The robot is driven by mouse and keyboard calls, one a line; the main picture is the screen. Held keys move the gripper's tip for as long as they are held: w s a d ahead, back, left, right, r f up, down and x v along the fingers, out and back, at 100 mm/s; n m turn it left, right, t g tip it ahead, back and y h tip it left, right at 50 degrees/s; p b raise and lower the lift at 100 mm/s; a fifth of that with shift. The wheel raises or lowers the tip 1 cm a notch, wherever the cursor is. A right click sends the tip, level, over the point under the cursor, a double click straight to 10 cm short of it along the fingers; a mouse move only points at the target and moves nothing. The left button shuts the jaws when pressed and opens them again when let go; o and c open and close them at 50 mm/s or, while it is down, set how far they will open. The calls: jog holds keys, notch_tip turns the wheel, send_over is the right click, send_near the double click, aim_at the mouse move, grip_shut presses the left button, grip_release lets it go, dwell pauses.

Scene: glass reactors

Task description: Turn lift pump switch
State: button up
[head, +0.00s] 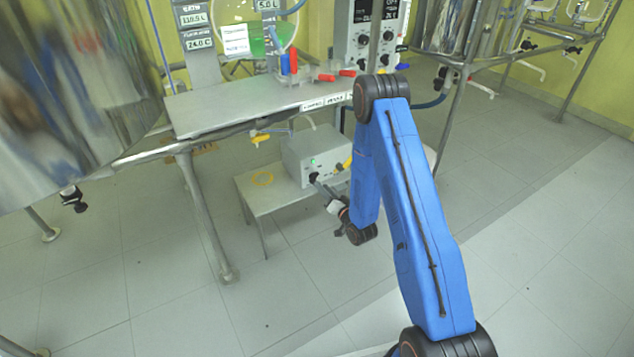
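A grey box (307,150) with a lit green lamp stands on a low side table; it appears to be the lift pump. A dark round switch (313,177) shows on its front face, below the lamp. My gripper (319,184) reaches the front of the box from the lower right, its tips at or very near the switch. Whether the fingers touch the switch, and whether they are open or shut on it, is too small to tell.
A steel vessel (70,90) stands at left, and a control panel (360,30) behind. The tiled floor in front is clear.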

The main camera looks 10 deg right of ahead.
aim_at(314, 177)
jog(key=shift+x, duration=2.9)
jog(key=c, duration=0.7)
